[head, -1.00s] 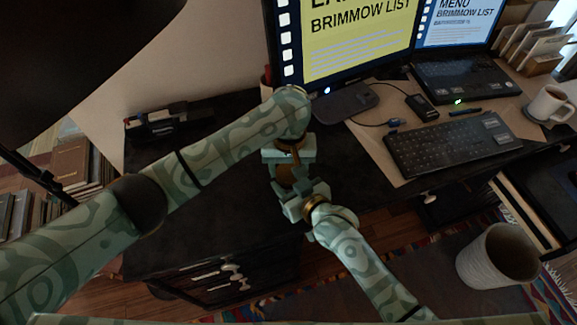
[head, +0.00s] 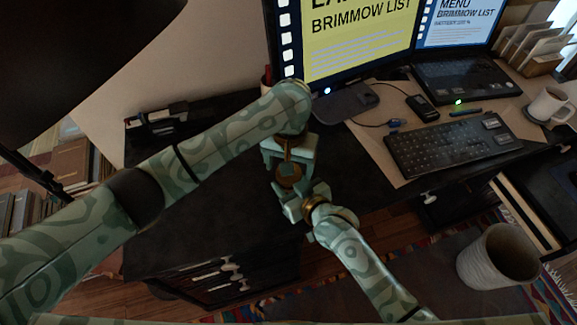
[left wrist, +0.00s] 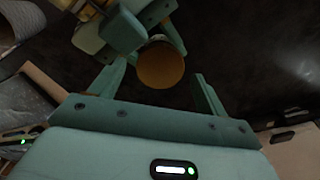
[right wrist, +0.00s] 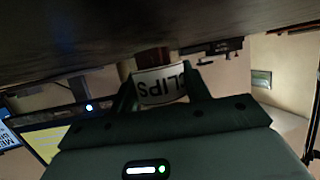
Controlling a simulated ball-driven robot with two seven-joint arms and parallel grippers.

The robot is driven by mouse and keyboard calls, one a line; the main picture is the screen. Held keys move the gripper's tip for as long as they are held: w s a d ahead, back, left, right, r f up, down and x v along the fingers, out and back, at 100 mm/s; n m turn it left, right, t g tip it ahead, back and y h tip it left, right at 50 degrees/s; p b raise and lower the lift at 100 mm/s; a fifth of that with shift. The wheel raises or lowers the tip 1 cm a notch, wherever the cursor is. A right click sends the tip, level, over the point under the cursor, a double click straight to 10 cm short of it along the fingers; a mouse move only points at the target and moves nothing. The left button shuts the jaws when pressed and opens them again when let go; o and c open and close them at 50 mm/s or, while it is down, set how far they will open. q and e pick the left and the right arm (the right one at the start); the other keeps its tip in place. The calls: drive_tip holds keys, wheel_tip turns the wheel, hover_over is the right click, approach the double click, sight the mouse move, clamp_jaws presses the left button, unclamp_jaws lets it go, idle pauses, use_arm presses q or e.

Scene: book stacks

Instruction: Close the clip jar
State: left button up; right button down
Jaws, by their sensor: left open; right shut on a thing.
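The clip jar shows a flat brown round top, which looks like its lid (left wrist: 161,64), in the left wrist view. The same brown disc (head: 289,176) shows between my grippers in the head view. The jar's white label (right wrist: 161,85), reading "CLIPS" upside down, shows in the right wrist view. My right gripper (head: 293,189) is shut on the jar from its near side and holds it above the desk's front edge. My left gripper (head: 288,160) is open just above the brown top, its fingers apart and empty. How the top sits on the rim is hidden.
The dark desk top (head: 205,205) is largely clear left of the grippers. A keyboard (head: 452,144), a mug (head: 548,106) and a laptop (head: 462,82) lie to the right. A monitor (head: 345,40) stands behind. A ribbed bin (head: 497,258) is at lower right.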

use_arm(q)
drive_tip(key=shift+r, duration=1.5)
drive_tip(key=shift+c, duration=0.5)
